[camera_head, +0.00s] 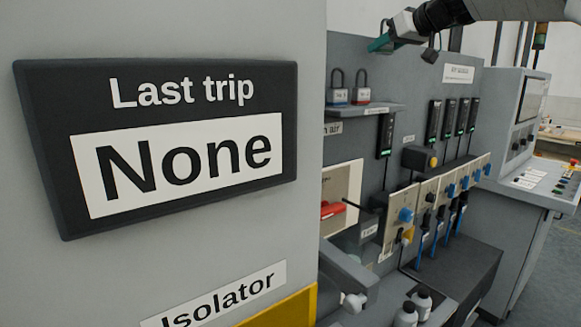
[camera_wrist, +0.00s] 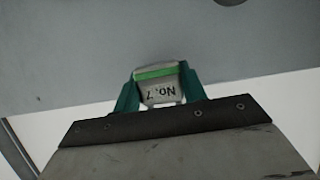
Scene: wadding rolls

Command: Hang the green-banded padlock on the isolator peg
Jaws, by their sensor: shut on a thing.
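The green-banded padlock (camera_wrist: 160,93) is grey and reads "No. 7" upside down in the wrist view. It sits between the teal fingers of my gripper (camera_wrist: 159,84), which is shut on it. A red handle (camera_head: 332,210) sits on a pale plate, partly hidden by the near cabinet. A dark rod (camera_head: 351,204) beside it may be the isolator peg; I cannot tell.
A blue-banded padlock (camera_head: 337,96) and a red-banded padlock (camera_head: 361,95) stand on a small shelf (camera_head: 375,109). The near cabinet with the "Last trip None" sign (camera_head: 180,190) fills the left. Sockets and a control console (camera_head: 520,150) stand to the right.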

